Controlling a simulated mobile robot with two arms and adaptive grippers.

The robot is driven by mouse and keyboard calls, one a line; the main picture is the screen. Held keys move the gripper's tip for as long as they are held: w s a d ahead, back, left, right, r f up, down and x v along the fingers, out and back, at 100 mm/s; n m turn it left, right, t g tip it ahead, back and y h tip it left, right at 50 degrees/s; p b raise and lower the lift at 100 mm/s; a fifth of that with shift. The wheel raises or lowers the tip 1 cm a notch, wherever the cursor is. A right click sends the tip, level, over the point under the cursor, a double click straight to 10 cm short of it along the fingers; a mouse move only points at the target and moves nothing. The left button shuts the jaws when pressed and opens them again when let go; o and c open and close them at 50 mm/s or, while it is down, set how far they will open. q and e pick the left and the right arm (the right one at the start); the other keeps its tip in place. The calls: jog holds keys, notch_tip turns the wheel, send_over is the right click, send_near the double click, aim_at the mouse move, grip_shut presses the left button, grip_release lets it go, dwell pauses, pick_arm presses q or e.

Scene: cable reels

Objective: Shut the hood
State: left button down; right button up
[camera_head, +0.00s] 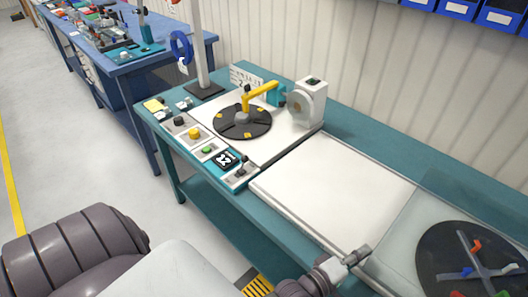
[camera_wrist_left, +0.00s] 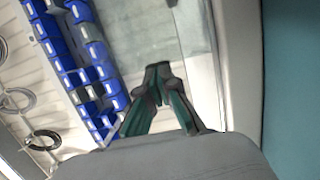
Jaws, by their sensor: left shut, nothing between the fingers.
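The clear hood (camera_head: 425,205) is a see-through panel at the right of the bench, in front of or over a black reel disc (camera_head: 436,252) with coloured arms. How far it is open I cannot tell. My left gripper (camera_head: 358,254) is shut and empty, at the hood's lower left edge in the head view; whether it touches is unclear. In the left wrist view the closed fingertips (camera_wrist_left: 158,68) point at a pale, see-through panel (camera_wrist_left: 170,30), probably the hood. My right gripper is not in view.
A white flat plate (camera_head: 335,180) lies left of the hood on the teal bench (camera_head: 385,143). Further left stand a black turntable (camera_head: 243,122) with a yellow arm, a white motor unit (camera_head: 308,104) and push buttons (camera_head: 194,133). Blue bins (camera_head: 458,9) hang on the wall.

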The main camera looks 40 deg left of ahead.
aim_at(378, 272)
pick_arm(q)
jog(key=d, duration=0.4)
jog(key=shift+s+d, duration=0.2)
jog(key=shift+d, duration=0.15)
jog(key=shift+s+d, duration=0.1)
jog(key=shift+d, duration=0.4)
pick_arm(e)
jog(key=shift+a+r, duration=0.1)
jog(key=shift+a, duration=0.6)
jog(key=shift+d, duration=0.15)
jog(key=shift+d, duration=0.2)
